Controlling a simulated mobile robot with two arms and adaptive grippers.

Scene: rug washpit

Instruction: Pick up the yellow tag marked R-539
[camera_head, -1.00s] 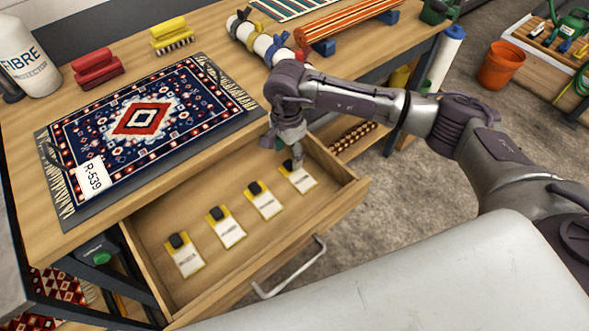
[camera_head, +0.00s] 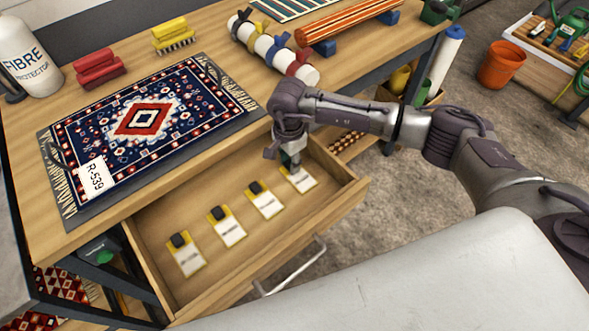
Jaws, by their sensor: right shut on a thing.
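Several yellow-edged tags with white labels and black clips lie in a row in the open drawer (camera_head: 215,279). They are a leftmost tag (camera_head: 187,261), a second tag (camera_head: 229,232), a third tag (camera_head: 266,204) and a rightmost tag (camera_head: 302,182). The print on them is too small to read. My right gripper (camera_head: 294,168) points down into the drawer and is shut on the black clip at the top of the rightmost tag. The gripper partly hides that clip. My left gripper is not in view.
A patterned rug (camera_head: 150,125) with a white R-539 label (camera_head: 93,176) lies on the wooden bench (camera_head: 185,53). A white roll with coloured straps (camera_head: 275,50) lies behind my right arm. The drawer walls surround the tags.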

